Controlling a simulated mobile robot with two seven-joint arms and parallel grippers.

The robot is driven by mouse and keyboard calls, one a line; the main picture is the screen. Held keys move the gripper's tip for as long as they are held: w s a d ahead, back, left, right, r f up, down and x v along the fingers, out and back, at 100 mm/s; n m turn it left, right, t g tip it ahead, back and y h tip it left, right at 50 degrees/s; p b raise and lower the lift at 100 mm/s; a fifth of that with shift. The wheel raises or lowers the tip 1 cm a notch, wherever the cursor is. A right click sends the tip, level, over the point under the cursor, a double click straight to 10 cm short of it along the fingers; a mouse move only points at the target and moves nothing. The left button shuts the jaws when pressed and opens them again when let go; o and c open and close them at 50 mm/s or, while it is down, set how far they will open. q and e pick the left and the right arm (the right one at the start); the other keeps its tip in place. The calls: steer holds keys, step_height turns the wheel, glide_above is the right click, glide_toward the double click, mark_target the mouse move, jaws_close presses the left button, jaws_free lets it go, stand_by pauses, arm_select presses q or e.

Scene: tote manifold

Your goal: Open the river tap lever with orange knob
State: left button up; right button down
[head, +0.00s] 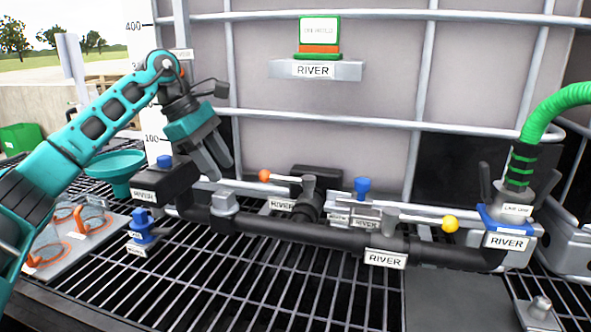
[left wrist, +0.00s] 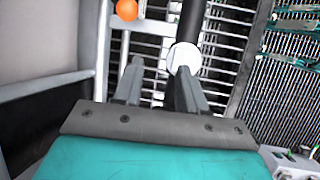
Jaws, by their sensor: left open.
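The orange knob (head: 264,175) is at the left end of a pale lever (head: 285,179) that runs right to a dark valve (head: 307,206) on the black pipe. A RIVER label (head: 283,204) is below the lever. My left gripper (head: 218,170) is open and empty, pointing down, to the left of the knob and apart from it. In the left wrist view, the orange knob (left wrist: 127,9) is at the top edge, beyond my open left fingers (left wrist: 158,72). My right gripper is not in view.
A second lever with a yellow knob (head: 450,223) is farther right on the black pipe (head: 320,234). The caged tank (head: 370,80) stands behind. A green hose (head: 548,108) is at right.

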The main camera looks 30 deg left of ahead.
arm_select(q)
glide_toward(288, 177)
steer(key=x, duration=0.5)
steer(key=shift+w+d+r, duration=0.1)
steer(key=shift+w, duration=0.05)
steer(key=shift+w+d+f, duration=0.1)
steer(key=shift+d+f, duration=0.05)
steer(key=shift+f, duration=0.5)
steer(key=shift+b+x, duration=0.35)
steer(key=shift+x, duration=0.45)
jaws_close()
